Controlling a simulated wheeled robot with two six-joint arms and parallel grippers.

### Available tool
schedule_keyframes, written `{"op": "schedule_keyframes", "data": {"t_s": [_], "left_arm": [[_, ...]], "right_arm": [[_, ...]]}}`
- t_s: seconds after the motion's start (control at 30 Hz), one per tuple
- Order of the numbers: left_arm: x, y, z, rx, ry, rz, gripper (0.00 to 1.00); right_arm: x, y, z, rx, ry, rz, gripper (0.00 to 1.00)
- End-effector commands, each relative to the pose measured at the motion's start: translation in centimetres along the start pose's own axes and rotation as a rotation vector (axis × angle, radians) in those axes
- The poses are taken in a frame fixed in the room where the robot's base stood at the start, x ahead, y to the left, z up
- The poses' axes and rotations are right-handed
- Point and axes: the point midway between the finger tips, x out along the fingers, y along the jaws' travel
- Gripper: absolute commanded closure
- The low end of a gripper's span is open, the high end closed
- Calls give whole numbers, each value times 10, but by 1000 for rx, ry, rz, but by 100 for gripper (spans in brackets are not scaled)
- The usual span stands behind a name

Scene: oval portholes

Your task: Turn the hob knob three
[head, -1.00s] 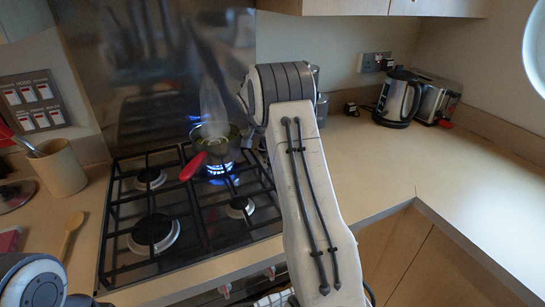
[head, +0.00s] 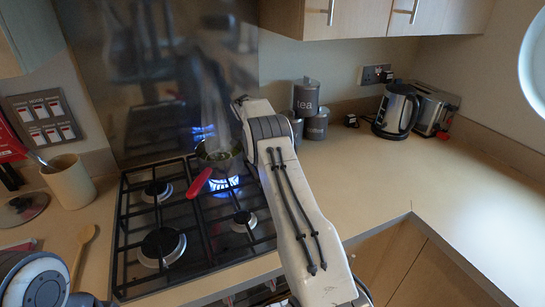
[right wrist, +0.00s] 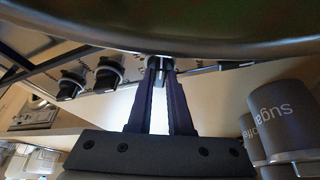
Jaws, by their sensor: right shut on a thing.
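In the right wrist view, my right gripper (right wrist: 159,70) is shut on a small dark hob knob (right wrist: 160,62) at its fingertips, mostly hidden by the fingers. Two more black knobs, a nearer one (right wrist: 109,74) and a farther one (right wrist: 71,84), sit to its left on a metal strip. I cannot tell the knobs' numbers. In the head view, the black-grated hob (head: 160,275) has a lit blue flame (head: 224,183) under a steaming pot (head: 217,153) with a red handle. My right arm hides its gripper there. My left gripper is out of view.
A large dark curved surface (right wrist: 150,25) crosses the top of the wrist view, close to the fingers. A utensil pot (head: 69,181) stands left of the hob.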

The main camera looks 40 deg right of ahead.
Motion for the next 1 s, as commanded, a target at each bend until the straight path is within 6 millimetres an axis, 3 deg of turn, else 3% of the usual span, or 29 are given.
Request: {"op": "schedule_keyframes", "data": {"t_s": [0.03,0.4,1.0], "left_arm": [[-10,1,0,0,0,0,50],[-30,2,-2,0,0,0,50],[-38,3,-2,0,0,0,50]], "right_arm": [[-3,0,-1,25,0,15,100],[-1,-1,-1,152,-2,66,100],[1,-2,0,208,-1,89,100]]}}
